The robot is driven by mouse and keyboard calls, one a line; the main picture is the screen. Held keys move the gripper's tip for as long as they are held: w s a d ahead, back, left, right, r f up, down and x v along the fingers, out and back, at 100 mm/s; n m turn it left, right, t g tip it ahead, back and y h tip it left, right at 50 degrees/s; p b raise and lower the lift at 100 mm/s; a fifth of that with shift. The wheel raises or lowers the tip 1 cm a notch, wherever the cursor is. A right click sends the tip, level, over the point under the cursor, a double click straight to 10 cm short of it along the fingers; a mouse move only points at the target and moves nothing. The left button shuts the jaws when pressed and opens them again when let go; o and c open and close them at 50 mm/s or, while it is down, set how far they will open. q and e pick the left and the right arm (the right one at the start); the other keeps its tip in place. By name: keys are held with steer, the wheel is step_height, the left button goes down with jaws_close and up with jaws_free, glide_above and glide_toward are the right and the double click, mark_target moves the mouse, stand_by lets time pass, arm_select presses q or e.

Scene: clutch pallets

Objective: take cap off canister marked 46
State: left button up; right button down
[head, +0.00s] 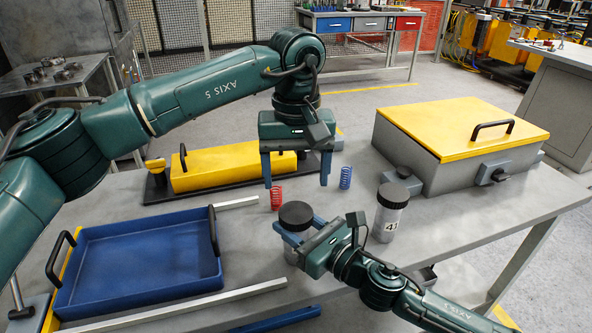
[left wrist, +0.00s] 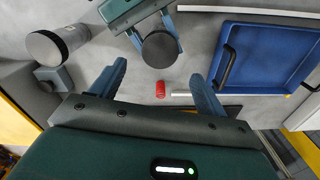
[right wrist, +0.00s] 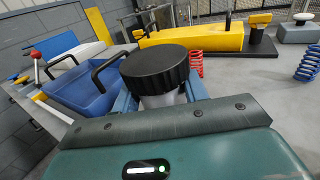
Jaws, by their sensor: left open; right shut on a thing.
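My right gripper (head: 312,238) is shut on a canister (head: 290,256) below its black cap (head: 296,214). The cap is on, and it also shows in the right wrist view (right wrist: 155,68) and left wrist view (left wrist: 160,50). No number is visible on this canister. My left gripper (head: 296,182) is open and empty, pointing down above and behind the held canister. A second canister (head: 386,222), pale with a black cap, stands apart to the right. Its label starts with 4; the second digit is unclear.
A red spring (head: 277,198) and blue spring (head: 345,178) stand behind the canisters. A yellow block (head: 230,165) on a black base is behind. A yellow-lidded grey box (head: 420,165) sits right.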

mark_target(296, 212)
arm_select(q)
steer(key=m, duration=0.6)
steer(key=shift+f, duration=4)
steer(key=shift+c, duration=0.3)
